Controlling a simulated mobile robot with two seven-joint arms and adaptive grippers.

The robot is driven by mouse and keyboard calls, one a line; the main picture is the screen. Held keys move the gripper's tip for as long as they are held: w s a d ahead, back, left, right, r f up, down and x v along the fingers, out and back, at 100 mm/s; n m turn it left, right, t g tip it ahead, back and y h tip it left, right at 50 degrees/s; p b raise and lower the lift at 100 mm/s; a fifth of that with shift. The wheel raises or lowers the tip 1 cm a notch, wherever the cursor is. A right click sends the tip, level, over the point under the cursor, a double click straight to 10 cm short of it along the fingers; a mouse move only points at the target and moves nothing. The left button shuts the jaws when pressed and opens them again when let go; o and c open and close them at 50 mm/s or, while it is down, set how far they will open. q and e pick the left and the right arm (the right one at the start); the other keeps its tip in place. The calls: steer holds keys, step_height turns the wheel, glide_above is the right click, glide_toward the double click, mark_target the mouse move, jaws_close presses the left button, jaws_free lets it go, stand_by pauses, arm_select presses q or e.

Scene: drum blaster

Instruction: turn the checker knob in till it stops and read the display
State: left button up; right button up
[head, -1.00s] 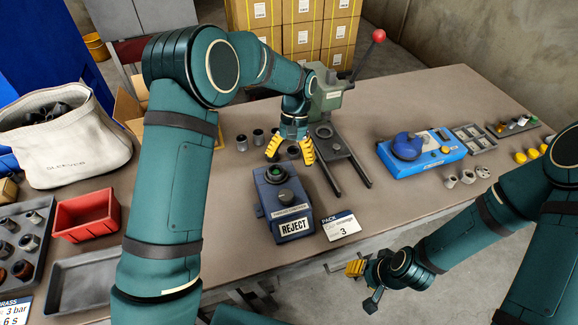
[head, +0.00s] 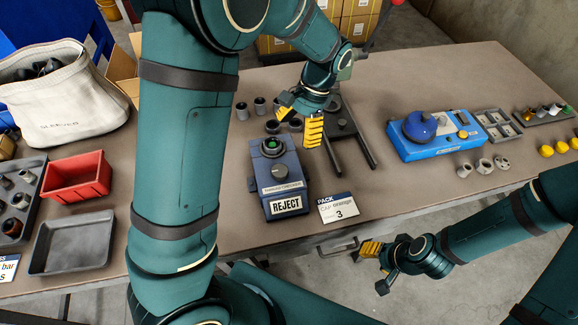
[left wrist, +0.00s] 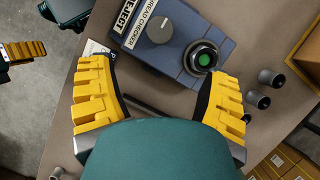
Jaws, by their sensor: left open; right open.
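The thread checker (head: 283,190) is a blue-grey box on the bench with a white plate reading REJECT (head: 286,205) at its front. Its grey round knob (head: 278,171) sits behind the label strip and shows clearly in the left wrist view (left wrist: 160,29). A dark ring with a green centre (left wrist: 202,58) is beside the knob. My left gripper (head: 299,120) is open and empty, above and behind the checker to the right, apart from the knob. In the left wrist view the checker lies beyond its yellow fingers. My right gripper (head: 377,265) is open and empty off the bench's front edge.
A card marked PACK 3 (head: 338,208) stands right of the checker. Several grey sleeves (head: 260,105) stand behind it. A dark press base (head: 342,130) with two rails is to the right, then a blue device (head: 435,137). A red bin (head: 78,178) is left.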

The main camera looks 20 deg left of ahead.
mark_target(280, 170)
arm_select(q)
steer(key=b+x, duration=0.3)
steer(key=x, duration=1)
steer(key=shift+s+a, duration=0.1)
steer(key=shift+s, duration=0.05)
steer(key=c, duration=1.2)
